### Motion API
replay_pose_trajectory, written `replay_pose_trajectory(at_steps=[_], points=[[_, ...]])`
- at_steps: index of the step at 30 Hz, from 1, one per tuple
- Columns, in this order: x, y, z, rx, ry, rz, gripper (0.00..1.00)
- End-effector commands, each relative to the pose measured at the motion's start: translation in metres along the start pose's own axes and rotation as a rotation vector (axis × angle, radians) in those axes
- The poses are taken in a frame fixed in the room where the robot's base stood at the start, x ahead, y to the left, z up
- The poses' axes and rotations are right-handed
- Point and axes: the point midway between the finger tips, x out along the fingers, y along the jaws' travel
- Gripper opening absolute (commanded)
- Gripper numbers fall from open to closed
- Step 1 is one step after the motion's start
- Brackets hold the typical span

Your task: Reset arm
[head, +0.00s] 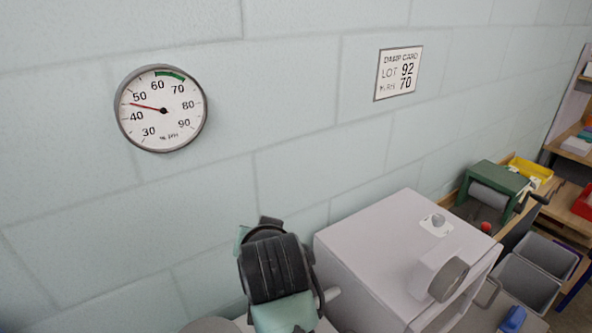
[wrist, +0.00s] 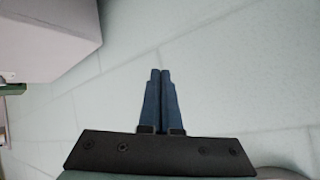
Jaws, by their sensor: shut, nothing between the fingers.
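My gripper (wrist: 160,75) shows in the wrist view with its two blue fingers side by side and touching. It is shut and empty, in front of the pale block wall (wrist: 240,70). In the head view, part of my arm rises at the bottom middle, just left of a large white box-shaped machine (head: 365,240) with a round dial on its front. My gripper's fingers cannot be made out in the head view. The machine also shows at the upper left of the wrist view (wrist: 45,35).
A round gauge (head: 160,125) hangs on the wall, its red needle between 40 and 50. At right stand a green roller device (head: 492,178), grey bins (head: 527,285), a yellow tray (head: 530,168) and a small blue object (head: 513,318).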

Motion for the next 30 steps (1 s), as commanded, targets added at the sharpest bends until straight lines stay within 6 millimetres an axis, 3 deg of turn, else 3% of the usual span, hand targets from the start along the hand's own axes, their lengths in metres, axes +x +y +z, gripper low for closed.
replay_pose_trajectory(at_steps=[3,6,8,12,18,21,25,30], points=[[-0.038,-0.027,-0.055,-0.078,0.266,-0.087,0.0],[-0.082,-0.042,-0.096,-0.136,0.486,-0.131,0.0],[-0.113,-0.049,-0.116,-0.169,0.618,-0.146,0.0],[-0.192,-0.054,-0.15,-0.235,0.92,-0.149,0.0],[-0.299,-0.049,-0.164,-0.299,1.28,-0.095,0.0],[-0.334,-0.045,-0.163,-0.316,1.392,-0.063,0.0],[-0.358,-0.042,-0.161,-0.327,1.467,-0.037,0.0],[-0.363,-0.042,-0.161,-0.33,1.481,-0.031,0.0]])
